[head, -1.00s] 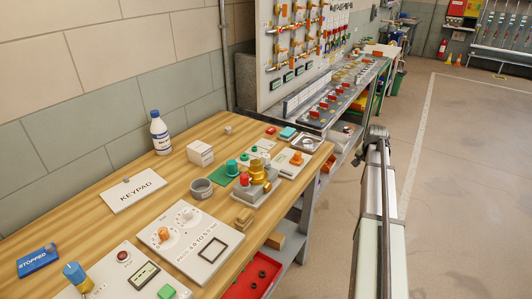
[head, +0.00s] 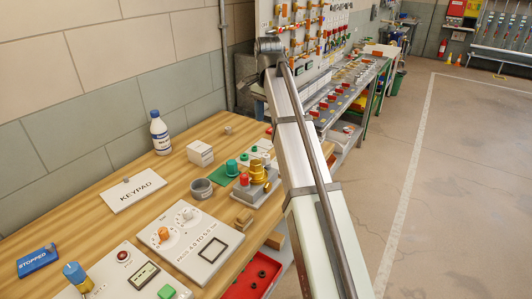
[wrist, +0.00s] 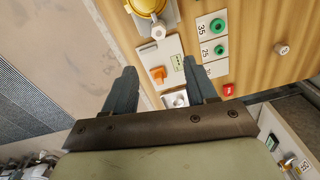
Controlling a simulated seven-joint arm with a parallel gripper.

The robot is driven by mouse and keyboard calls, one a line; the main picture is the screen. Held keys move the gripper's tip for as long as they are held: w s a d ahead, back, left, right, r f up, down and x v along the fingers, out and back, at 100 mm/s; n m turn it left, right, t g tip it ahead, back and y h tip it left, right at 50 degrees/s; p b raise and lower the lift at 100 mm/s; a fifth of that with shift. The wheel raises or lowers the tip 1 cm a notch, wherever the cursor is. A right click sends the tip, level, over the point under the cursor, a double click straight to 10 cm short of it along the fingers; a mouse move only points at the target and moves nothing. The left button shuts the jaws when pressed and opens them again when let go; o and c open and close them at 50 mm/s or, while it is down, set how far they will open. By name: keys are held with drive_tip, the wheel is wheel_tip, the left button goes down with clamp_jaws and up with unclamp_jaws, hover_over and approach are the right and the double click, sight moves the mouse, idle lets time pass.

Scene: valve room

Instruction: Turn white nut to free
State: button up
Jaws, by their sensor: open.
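My gripper (wrist: 159,66) is open in the wrist view, its two dark fingers apart with nothing held between them. It hangs above the bench's far end. A white nut-like piece (wrist: 158,31) sits at the lower side of the brass valve (wrist: 147,5), beyond the fingertips. I cannot tell its turn angle. The brass valve also shows in the head view (head: 259,172) on a grey base, but the white piece cannot be made out there. Another pale rounded piece (wrist: 176,99) shows in a grey tray between the fingers. The gripper itself is not visible in the head view.
A white plate with an orange knob (wrist: 158,75) lies below the valve. Green knobs (wrist: 220,27) and a red block (wrist: 228,89) are to the right.

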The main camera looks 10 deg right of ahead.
sight(266, 156)
drive_tip(key=f, duration=1.3)
drive_tip(key=shift+s+a+f, duration=0.15)
drive_tip(key=shift+a, duration=0.1)
drive_tip(key=shift+c, duration=0.3)
drive_tip(key=c, duration=1)
